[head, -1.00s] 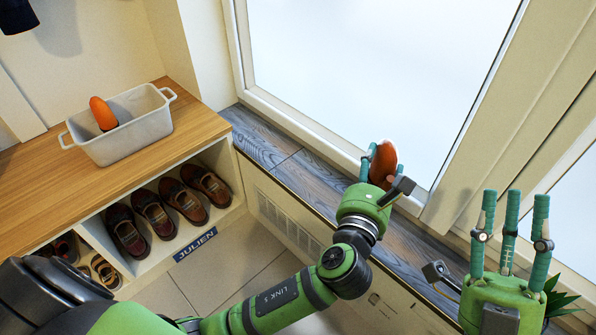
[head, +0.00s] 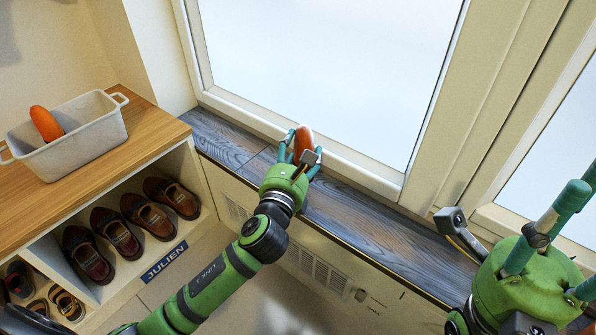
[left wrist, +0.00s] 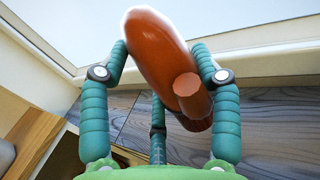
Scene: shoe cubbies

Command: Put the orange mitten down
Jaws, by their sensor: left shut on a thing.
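The orange mitten (head: 303,138) is in my left gripper (head: 301,156), which is shut on it over the dark wood-grain windowsill (head: 365,225). In the left wrist view the mitten (left wrist: 158,48) leans between the teal fingers (left wrist: 160,62), its thumb stub pointing towards the camera. I cannot tell whether it touches the sill. A second orange mitten-like thing (head: 45,123) stands in the white basket (head: 85,148) on the wooden bench top. My right gripper (head: 520,225) is at the right edge, its fingers spread apart and empty, partly cut off by the frame.
The window (head: 330,70) and its frame rise behind the sill. The shoe cubby (head: 115,235) at left holds several dark shoes, with a "JULIEN" label (head: 164,262) below. The sill is clear to the right of my left gripper.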

